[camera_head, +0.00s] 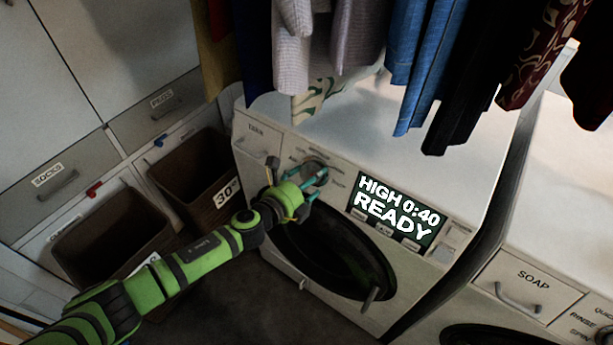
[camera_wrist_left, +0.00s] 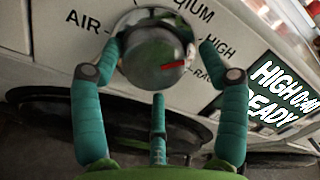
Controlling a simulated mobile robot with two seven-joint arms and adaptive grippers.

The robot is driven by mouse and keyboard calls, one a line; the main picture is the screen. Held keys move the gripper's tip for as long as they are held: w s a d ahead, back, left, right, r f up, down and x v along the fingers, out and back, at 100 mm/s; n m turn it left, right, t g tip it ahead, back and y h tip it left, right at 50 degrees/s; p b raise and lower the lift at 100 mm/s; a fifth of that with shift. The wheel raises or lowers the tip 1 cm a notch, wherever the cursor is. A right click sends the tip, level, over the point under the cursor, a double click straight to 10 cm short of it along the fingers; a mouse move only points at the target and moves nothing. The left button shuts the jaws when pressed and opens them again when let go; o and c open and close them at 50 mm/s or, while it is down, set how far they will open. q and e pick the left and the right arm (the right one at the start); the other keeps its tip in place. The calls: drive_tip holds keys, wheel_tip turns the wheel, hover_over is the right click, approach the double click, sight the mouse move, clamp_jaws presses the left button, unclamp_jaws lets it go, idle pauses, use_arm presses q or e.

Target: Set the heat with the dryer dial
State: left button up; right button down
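The dryer dial (camera_wrist_left: 150,60) is a round metal knob with a red pointer mark, and it also shows in the head view (camera_head: 314,170). The pointer mark is at its right side, toward the HIGH label (camera_wrist_left: 219,46). The dryer display (camera_head: 398,212) reads HIGH 0:40 READY. My left gripper (camera_wrist_left: 158,50) faces the dial. Its teal fingers are spread around the knob, one on each side and another below. Narrow gaps seem to show at the knob's edge, but contact is hard to judge. My right gripper is in neither view.
Clothes (camera_head: 385,60) hang above the dryer top. The round dryer door (camera_head: 340,245) lies below the panel. Brown bins (camera_head: 110,240) stand open at the left. A second machine with a SOAP drawer (camera_head: 530,285) stands at the right.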

use_arm(q)
drive_tip(key=shift+w+a, duration=0.1)
drive_tip(key=v, duration=1.2)
idle(0.4)
